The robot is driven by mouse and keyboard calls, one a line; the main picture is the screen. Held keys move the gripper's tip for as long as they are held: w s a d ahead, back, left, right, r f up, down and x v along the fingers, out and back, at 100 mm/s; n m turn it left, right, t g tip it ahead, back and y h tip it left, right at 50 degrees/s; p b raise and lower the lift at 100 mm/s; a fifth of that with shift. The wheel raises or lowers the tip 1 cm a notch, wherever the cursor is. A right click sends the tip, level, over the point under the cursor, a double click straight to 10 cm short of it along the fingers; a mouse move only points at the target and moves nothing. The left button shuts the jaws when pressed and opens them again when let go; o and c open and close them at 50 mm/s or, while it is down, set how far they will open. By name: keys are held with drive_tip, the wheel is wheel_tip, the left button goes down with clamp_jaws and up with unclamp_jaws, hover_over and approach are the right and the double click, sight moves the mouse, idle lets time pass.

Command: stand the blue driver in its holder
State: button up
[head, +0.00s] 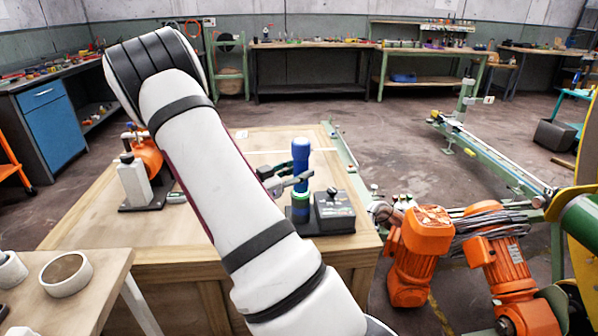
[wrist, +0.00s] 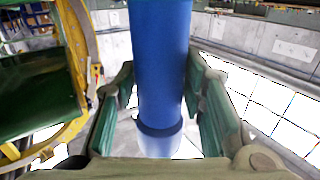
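The blue driver (head: 301,154) stands upright at the right side of the wooden table. Its lower end is at the dark holder (head: 300,214), which has a green ring-like part on top; how deep the driver sits cannot be told. My gripper (head: 291,185) reaches in from the left at the driver's middle. In the wrist view the driver (wrist: 160,70) runs between my two green-padded fingers (wrist: 160,95), with the fingertips against its sides and gaps nearer the palm. The driver hides part of the far fingertips.
A grey box with a black knob (head: 335,212) stands just right of the holder. An orange-and-grey device (head: 140,175) is at the table's left. Orange motors (head: 420,250) are off the table's right edge. The table's middle is mostly hidden by my arm.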

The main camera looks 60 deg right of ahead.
drive_tip(key=shift+o, duration=1.2)
drive_tip(key=shift+f, duration=0.1)
drive_tip(key=v, duration=1.2)
